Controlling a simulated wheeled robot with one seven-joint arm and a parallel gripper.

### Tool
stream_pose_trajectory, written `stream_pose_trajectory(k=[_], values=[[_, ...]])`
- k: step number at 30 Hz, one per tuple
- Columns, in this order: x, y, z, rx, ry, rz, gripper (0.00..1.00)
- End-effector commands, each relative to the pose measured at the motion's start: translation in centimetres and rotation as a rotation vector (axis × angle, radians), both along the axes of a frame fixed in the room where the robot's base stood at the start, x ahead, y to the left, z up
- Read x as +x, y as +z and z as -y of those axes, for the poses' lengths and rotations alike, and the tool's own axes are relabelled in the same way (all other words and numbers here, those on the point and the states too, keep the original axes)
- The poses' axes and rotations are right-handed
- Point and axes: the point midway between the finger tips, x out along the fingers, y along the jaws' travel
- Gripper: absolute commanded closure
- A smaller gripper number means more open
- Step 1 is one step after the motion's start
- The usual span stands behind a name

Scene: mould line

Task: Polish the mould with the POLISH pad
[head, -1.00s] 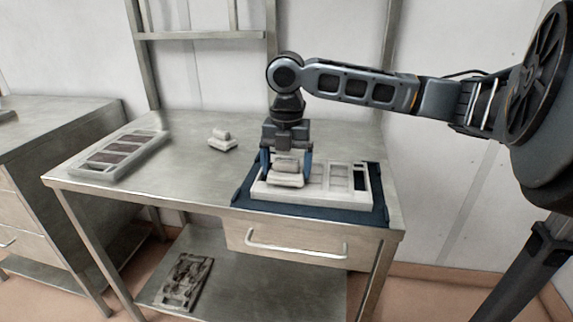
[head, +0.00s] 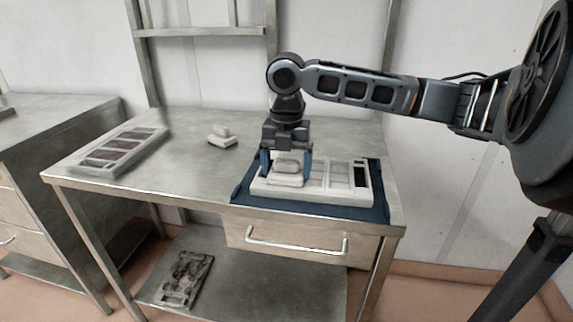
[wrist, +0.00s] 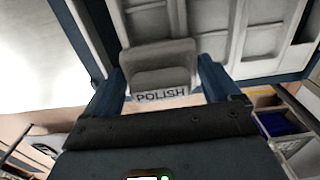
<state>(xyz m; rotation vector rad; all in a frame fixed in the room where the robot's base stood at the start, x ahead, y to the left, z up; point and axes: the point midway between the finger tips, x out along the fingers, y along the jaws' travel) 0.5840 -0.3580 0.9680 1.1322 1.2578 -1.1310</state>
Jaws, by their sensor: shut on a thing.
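The POLISH pad (wrist: 160,70) is a pale block with a smaller grip block on it, lettered POLISH in the wrist view. My gripper (head: 286,165) is shut on the pad's grip, its blue fingers on either side. The pad (head: 287,178) is over the left part of the white mould (head: 320,199) in the head view; I cannot tell whether it presses on it. The mould is a flat frame with several rectangular cavities, lying on a dark blue mat (head: 376,211). The pad hides part of the mould's left end.
A second similar pad (head: 222,137) stands on the metal table (head: 190,165) left of the mat. A mould with dark cavities (head: 118,152) lies at the table's left. A dirty mould (head: 185,278) lies on the lower shelf. The table between is clear.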

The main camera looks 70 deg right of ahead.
Motion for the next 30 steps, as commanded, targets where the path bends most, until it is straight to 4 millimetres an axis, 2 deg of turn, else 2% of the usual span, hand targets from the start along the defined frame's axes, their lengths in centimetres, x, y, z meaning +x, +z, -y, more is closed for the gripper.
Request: stream_pose_trajectory(k=[7, 19, 30], values=[[-0.3, 0.0, 0.1, 0.0, -0.001, 0.0, 0.35], [-2.7, 0.1, 0.3, -0.001, -0.001, 0.0, 0.35], [-3.8, 0.1, 0.5, -0.001, -0.002, 0.0, 0.35]])
